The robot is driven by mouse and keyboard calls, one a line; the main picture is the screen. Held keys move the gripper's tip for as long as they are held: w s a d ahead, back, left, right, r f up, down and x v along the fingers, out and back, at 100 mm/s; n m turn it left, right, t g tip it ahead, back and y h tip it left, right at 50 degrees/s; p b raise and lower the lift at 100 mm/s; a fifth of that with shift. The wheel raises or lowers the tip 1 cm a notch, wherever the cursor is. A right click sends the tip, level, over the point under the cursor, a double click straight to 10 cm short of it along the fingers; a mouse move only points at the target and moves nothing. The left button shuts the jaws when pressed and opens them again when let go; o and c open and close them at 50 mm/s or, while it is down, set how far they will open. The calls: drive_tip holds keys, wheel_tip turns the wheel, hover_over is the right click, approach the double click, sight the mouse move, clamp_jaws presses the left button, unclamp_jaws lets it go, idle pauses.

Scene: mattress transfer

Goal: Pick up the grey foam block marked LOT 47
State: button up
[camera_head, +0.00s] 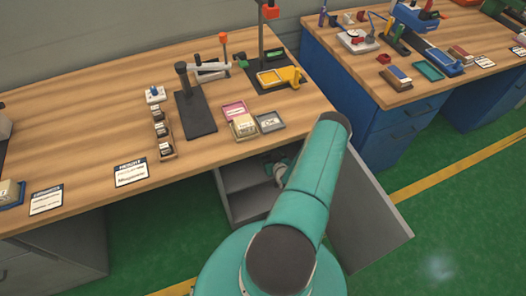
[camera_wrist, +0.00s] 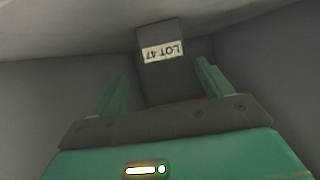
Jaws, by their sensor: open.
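The grey foam block (camera_wrist: 158,36) with a white LOT 47 label shows in the wrist view, at the upper middle. Its label reads upside down there. My gripper (camera_wrist: 158,80) is open, with its two green fingers apart. The block appears ahead of the fingers, roughly between their lines; I cannot tell the exact gap. In the head view my gripper (camera_head: 277,168) reaches into the open grey cabinet (camera_head: 232,180) under the wooden table. The block is not visible in the head view.
Grey walls close in around my gripper in the wrist view. The cabinet door (camera_head: 375,225) hangs open to the right of my arm. The wooden table (camera_head: 90,110) above holds small trays, a black stand (camera_head: 195,115) and cards. A blue cabinet (camera_head: 385,130) stands to the right.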

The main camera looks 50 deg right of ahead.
drive_tip(key=x, duration=0.5)
drive_tip(key=shift+w+a+r, duration=0.1)
drive_tip(key=shift+w+a, duration=0.1)
drive_tip(key=shift+w, duration=0.1)
drive_tip(key=shift+c, duration=0.5)
drive_tip(key=c, duration=1)
